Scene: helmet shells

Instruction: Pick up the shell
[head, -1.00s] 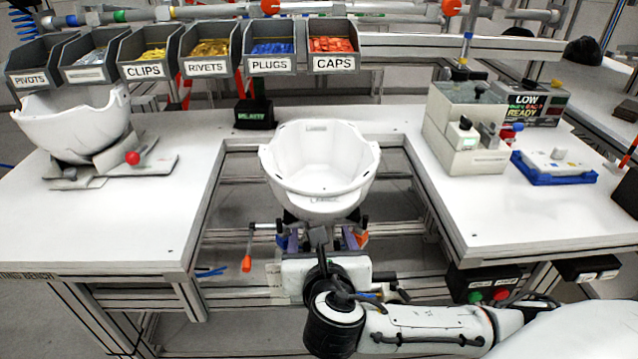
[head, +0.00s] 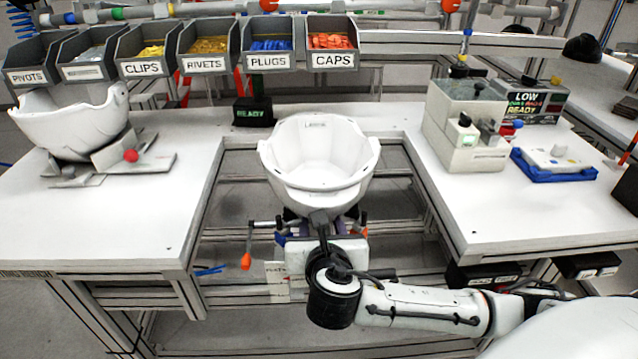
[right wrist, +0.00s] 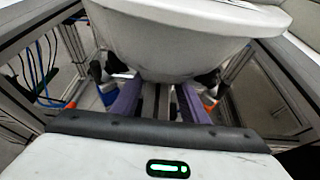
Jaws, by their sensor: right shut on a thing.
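The white helmet shell (head: 318,165) is in the middle of the head view, open side up, over the gap between the two worktops. In the right wrist view the shell (right wrist: 185,45) fills the top, its rounded underside facing me. My right gripper (head: 320,218) is at the near side of this shell and shut on it; the shell hides its fingertips. I cannot tell whether the shell still touches the fixture (head: 280,238) below. A second white shell (head: 70,122) rests on a grey stand at the left. My left gripper is not in view.
A fixture with an orange-tipped handle (head: 246,260) sits under the held shell. Labelled bins (head: 205,68) line the back. A grey-white machine (head: 465,125) and a blue tray (head: 555,175) stand on the right worktop (head: 500,220). The left worktop's front is clear.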

